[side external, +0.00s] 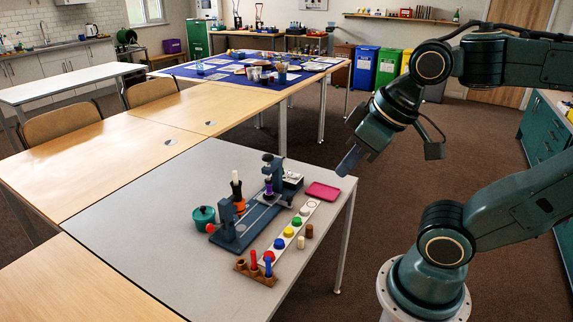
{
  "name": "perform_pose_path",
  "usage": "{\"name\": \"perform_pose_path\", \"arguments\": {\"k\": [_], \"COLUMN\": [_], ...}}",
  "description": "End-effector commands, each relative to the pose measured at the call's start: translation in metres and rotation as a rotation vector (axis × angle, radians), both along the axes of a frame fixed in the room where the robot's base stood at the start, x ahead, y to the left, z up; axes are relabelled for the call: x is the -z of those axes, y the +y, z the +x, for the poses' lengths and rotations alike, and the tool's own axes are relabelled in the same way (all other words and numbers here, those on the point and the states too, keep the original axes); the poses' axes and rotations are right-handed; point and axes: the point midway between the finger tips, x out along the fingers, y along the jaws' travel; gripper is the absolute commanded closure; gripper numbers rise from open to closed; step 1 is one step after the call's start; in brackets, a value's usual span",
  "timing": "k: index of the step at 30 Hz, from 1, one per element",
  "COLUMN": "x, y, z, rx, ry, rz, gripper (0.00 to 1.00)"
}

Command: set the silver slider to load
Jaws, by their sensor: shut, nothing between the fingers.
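A blue-grey apparatus (262,214) with a long base and two uprights stands on the grey table (170,205). A small box with a pale top (292,178) sits at its far end. I cannot make out the silver slider or any load marking for certain at this size. My gripper (349,161) is shut and empty. It hangs in the air near the table's far right corner, up and to the right of the apparatus and apart from it.
A white strip with coloured knobs (289,232) lies right of the apparatus. A pink tray (323,191) is near the right edge. A green pot (204,217) and a wooden rack with red and blue pegs (257,275) stand nearby. The table's left part is clear.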

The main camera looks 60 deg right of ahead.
Motion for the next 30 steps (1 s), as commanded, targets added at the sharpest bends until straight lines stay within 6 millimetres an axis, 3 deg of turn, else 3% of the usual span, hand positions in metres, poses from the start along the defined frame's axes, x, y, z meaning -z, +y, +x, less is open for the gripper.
{"name": "perform_pose_path", "arguments": {"k": [3,9,17,30], "x": [0.000,-0.002,-0.010,-0.010], "y": [0.000,-0.001,-0.011,-0.053], "z": [0.000,0.004,0.031,0.114], "rx": [0.000,0.009,0.069,0.242], "ry": [0.000,0.005,0.047,0.155], "rz": [0.000,0.002,0.010,0.041], "gripper": [0.96,0.57,0.57,0.57]}}
